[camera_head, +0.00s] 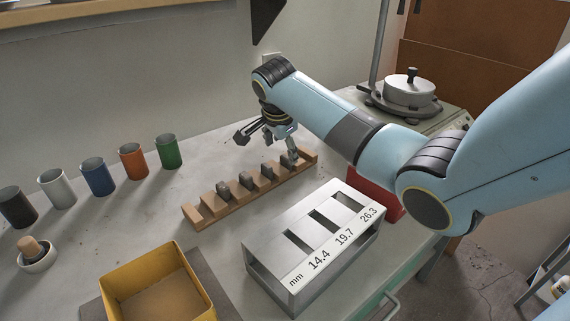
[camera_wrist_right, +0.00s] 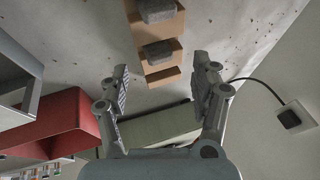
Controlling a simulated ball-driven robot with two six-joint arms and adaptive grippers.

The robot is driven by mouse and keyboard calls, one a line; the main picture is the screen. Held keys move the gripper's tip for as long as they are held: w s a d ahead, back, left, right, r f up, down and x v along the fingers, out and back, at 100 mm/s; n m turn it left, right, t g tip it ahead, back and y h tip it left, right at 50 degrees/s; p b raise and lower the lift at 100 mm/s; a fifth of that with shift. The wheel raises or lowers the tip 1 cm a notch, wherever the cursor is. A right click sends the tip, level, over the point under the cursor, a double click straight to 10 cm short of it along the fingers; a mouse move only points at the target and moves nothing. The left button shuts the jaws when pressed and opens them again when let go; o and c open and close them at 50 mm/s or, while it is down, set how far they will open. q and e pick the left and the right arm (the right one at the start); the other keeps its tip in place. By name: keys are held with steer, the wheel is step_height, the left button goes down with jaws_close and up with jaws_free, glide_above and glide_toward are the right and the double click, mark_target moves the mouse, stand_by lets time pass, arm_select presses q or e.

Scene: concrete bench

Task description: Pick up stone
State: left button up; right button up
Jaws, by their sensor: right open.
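Several dark grey stones (camera_head: 246,181) sit in a row in the slots of a wooden rack (camera_head: 208,210) on the bench. My right gripper (camera_head: 267,146) is open and empty above the far end of the rack. In the right wrist view, its two fingers (camera_wrist_right: 162,72) are spread wide on either side of the rack's end. One stone (camera_wrist_right: 157,52) shows just ahead between the fingertips, and another stone (camera_wrist_right: 156,10) is farther along the rack (camera_wrist_right: 166,77). My left gripper is not in view.
A metal gauge box (camera_head: 262,262) with slots marked in mm stands in front of the rack. A yellow bin (camera_head: 197,284), a mortar (camera_head: 38,262) and several coloured cups (camera_head: 97,178) are to the left. A red container (camera_head: 385,203) is beneath my right arm.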

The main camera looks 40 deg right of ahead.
mark_target(287, 157)
steer(key=x, duration=0.4)
steer(key=shift+s+d+f, duration=0.1)
steer(key=shift+d+f, duration=0.15)
steer(key=shift+d, duration=0.15)
steer(key=shift+d+f, duration=0.15)
steer(key=shift+f, duration=0.2)
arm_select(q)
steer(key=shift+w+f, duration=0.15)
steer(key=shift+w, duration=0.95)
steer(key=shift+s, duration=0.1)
arm_select(e)
steer(key=c, duration=0.5)
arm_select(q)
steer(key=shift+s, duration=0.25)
arm_select(e)
steer(key=c, duration=0.8)
steer(key=shift+r, duration=0.1)
